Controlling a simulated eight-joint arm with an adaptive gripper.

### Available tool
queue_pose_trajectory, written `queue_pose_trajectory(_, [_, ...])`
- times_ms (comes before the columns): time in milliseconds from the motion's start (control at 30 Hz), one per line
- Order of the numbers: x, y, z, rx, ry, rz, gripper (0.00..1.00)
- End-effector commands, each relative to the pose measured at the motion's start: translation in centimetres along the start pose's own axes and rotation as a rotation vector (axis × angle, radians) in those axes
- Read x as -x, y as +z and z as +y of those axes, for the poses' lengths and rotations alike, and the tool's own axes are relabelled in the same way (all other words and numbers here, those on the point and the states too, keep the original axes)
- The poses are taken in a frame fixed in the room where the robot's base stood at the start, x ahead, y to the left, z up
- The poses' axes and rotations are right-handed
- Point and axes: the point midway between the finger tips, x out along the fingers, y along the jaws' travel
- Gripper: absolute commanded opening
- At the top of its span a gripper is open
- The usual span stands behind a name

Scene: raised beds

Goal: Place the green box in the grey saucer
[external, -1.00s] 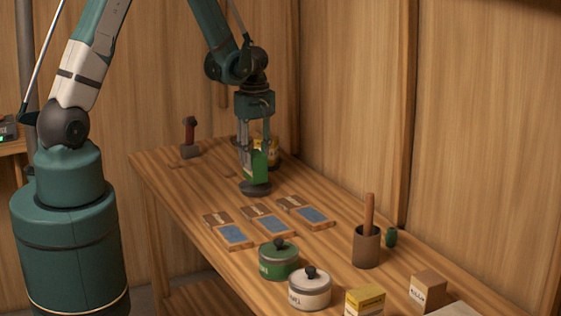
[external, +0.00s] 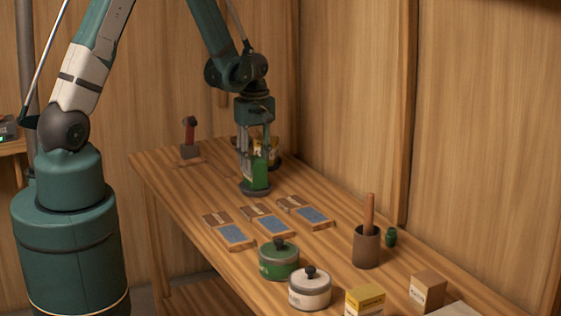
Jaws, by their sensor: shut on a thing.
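The green box (external: 259,174) is upright between the fingers of my gripper (external: 252,165), which is shut on it. The box has a pale patch near its top, and the fingers cover part of its left side. The dark grey saucer (external: 255,192) is on the table right under the box. The lower end of the box is at the saucer, with no clear gap between them; I cannot tell whether it rests on the saucer's floor.
A yellowish container (external: 273,150) stands close behind my gripper. A hammer (external: 190,137) stands at back left. Several blue-faced wooden blocks (external: 268,224) lie in front. A green pot (external: 279,260), white pot (external: 310,289), brown cup (external: 366,247) and small boxes (external: 428,291) stand nearer.

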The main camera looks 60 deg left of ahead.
Motion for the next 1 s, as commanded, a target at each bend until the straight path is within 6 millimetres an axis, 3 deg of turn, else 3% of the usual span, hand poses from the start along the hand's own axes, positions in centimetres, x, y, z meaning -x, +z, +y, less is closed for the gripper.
queue_pose_trajectory(367, [-0.42, 0.00, 0.00, 0.000, 0.000, 0.000, 0.17])
queue_pose_trajectory(400, [-0.42, 0.00, 0.00, 0.000, 0.000, 0.000, 0.35])
queue_pose_trajectory(500, [-0.41, 0.00, 0.00, 0.000, 0.000, 0.000, 0.45])
queue_pose_trajectory(1000, [-0.10, 0.00, 0.00, 0.000, 0.000, 0.000, 0.45])
